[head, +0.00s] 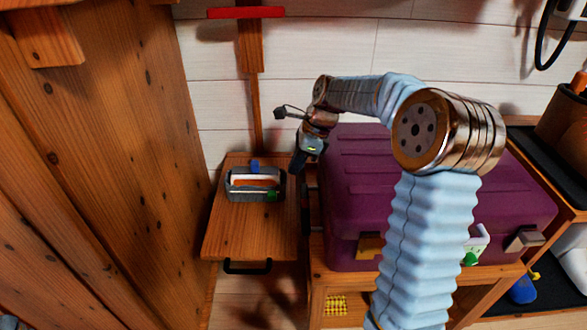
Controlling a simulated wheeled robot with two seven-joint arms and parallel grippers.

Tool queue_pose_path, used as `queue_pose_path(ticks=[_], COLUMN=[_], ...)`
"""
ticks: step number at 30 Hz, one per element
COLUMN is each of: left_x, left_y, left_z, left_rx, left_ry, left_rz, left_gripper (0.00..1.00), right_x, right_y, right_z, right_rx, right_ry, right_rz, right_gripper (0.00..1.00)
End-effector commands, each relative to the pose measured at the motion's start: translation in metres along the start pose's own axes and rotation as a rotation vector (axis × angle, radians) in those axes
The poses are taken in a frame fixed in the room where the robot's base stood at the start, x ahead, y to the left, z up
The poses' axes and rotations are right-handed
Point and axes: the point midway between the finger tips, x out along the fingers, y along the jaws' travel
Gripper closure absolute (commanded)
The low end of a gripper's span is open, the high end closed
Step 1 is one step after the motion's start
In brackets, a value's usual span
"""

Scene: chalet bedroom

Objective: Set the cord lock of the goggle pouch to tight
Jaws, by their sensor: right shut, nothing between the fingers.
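A grey, open-topped pouch (238,189), which looks like the goggle pouch, sits on a small wooden surface left of the purple case. Something orange and white shows inside it. A small blue piece (255,165) is at its back edge and a small green piece (271,196) at its front right. I cannot tell which of these is the cord lock, nor its setting. My right gripper (296,164) points down just right of the pouch, beside the case. It is shut, empty and seems apart from the pouch. My left gripper is out of view.
The large purple case (350,190) stands close on the right, on a wooden stand. A wooden wall (110,170) rises on the left. A black handle (247,267) is at the front of the wooden surface (240,240), which is bare before the pouch.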

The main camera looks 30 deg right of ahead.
Motion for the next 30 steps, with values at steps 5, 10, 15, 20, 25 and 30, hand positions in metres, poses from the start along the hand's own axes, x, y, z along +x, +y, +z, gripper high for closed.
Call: queue_pose_path(ticks=[5, 10, 15, 20, 25, 30], left_x=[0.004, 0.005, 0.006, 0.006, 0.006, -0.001], left_y=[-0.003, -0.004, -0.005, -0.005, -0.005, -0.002], left_z=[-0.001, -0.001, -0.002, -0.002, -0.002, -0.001], left_rx=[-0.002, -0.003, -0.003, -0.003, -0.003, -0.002], left_ry=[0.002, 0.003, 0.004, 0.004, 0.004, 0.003], left_rz=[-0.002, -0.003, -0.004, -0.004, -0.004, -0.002], left_gripper=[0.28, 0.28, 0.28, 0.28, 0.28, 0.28], right_x=[0.035, 0.062, 0.077, 0.080, 0.080, 0.081], right_y=[0.001, 0.000, 0.000, 0.000, 0.000, 0.000], right_z=[-0.001, -0.001, -0.001, 0.000, 0.000, 0.011], right_rx=[0.001, 0.001, 0.001, 0.001, 0.001, -0.002], right_ry=[0.001, 0.000, 0.000, 0.000, 0.000, -0.001], right_rz=[0.003, 0.002, 0.001, -0.001, -0.001, 0.001], right_gripper=[1.00, 1.00, 1.00, 1.00, 1.00, 1.00])
